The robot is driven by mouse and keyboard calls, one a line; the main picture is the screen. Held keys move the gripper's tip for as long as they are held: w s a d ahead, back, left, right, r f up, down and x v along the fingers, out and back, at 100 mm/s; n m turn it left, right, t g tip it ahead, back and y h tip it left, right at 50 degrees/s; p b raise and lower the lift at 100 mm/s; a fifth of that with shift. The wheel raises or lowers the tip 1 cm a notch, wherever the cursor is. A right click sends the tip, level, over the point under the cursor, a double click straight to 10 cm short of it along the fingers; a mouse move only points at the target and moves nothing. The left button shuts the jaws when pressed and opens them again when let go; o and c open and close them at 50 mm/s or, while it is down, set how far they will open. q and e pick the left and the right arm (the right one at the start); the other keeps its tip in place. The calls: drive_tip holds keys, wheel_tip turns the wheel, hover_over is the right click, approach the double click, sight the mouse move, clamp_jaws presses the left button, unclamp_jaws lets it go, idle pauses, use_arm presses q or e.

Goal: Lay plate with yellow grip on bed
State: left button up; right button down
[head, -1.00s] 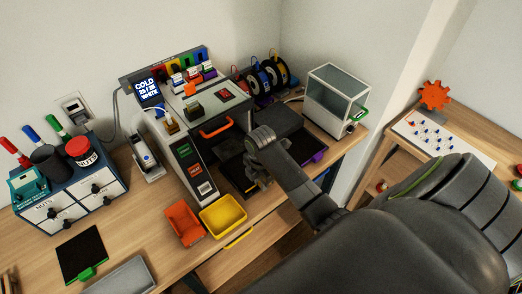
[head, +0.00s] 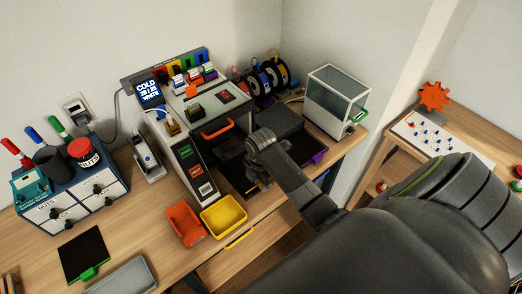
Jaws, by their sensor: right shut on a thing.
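My right gripper (head: 256,186) is at the front opening of the printer (head: 205,115), with its jaws shut. A dark flat plate (head: 234,178) shows beside and under the jaws, partly inside the printer. The jaws appear shut on its near edge; its yellow grip is mostly hidden by the fingers. The printer's bed is in shadow and covered by the plate and my arm, so I cannot tell whether the plate touches it. My left gripper is out of view.
Yellow (head: 224,214) and orange (head: 185,223) bins stand before the printer. A green-grip plate (head: 84,254) lies at the front left. A purple-grip plate (head: 313,155) lies right of my wrist. A glass-sided box (head: 336,98) stands farther right.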

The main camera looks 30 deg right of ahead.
drive_tip(key=shift+f, duration=0.4)
idle(0.7)
drive_tip(key=c, duration=1.2)
unclamp_jaws()
